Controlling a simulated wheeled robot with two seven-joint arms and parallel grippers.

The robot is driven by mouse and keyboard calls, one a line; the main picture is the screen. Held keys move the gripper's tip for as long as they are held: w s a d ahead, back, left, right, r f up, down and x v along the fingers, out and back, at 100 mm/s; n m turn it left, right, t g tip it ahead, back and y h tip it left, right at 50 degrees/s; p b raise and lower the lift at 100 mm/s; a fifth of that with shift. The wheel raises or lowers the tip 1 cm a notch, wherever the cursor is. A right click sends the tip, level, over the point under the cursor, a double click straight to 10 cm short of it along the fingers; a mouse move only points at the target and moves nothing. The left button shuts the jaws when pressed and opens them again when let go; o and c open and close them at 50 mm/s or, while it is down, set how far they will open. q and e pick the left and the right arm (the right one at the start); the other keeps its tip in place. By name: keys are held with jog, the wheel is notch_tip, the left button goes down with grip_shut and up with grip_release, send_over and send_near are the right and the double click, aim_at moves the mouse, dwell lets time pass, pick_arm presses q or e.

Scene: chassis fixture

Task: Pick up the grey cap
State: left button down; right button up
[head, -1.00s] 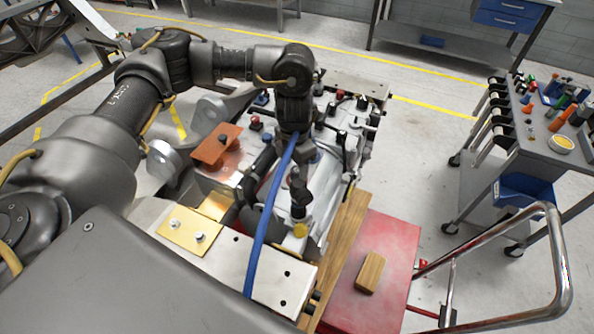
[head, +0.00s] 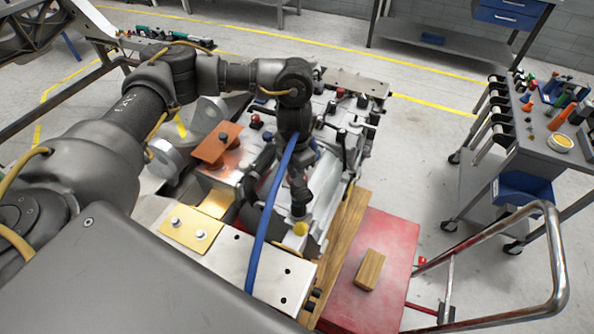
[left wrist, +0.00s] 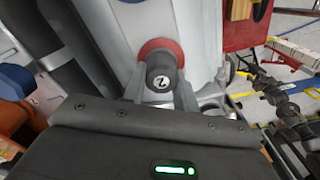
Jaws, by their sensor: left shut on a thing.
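The grey cap (left wrist: 161,70) is a dark round cap with a pale mark on its end, in the middle of the left wrist view. A red ring (left wrist: 160,46) shows directly around and behind it on a pale metal part. I cannot tell whether the cap is clear of the ring. My left gripper (head: 299,190) points down over the middle of the fixture (head: 235,252) in the head view. It is shut on the cap, which the gripper and wrist largely hide in the head view. My right gripper is not in view.
A yellow-ended part (head: 301,229) stands close in front of the gripper. An orange block (head: 216,146) is on the left. A wooden block (head: 370,269) lies on a red surface (head: 385,235). A tool cart (head: 540,140) stands on the right, with open floor between.

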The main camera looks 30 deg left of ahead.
pick_arm(q)
jog(key=shift+r, duration=0.1)
notch_tip(320, 180, up, 10)
jog(key=shift+f+b, duration=0.1)
jog(key=shift+b, duration=0.6)
dwell(0.3)
